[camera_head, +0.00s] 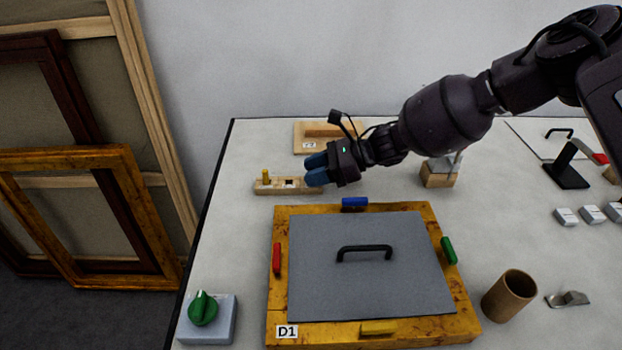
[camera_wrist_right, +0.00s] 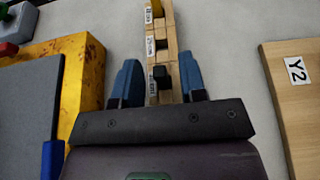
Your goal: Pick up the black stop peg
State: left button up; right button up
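The black stop peg (camera_wrist_right: 160,77) stands in a narrow wooden holder (camera_wrist_right: 173,62), seen in the right wrist view. In the head view the holder (camera_head: 270,188) lies behind the framed panel, and my right gripper hides the peg. My right gripper (camera_wrist_right: 159,66) is open, with one blue finger on each side of the holder around the black peg; I see no clear contact. In the head view the right gripper (camera_head: 314,169) reaches in from the right over the holder's right end. A yellow peg (camera_head: 266,176) stands at the holder's left end. My left gripper is not in view.
A gilt frame (camera_head: 276,305) with a grey handled panel (camera_head: 330,290) lies in front of the holder. A wooden board (camera_head: 302,147) lies behind it. A wooden block (camera_head: 440,175), brown cup (camera_head: 509,295) and green-knobbed box (camera_head: 207,318) stand around the table.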

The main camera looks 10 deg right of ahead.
grip_shut()
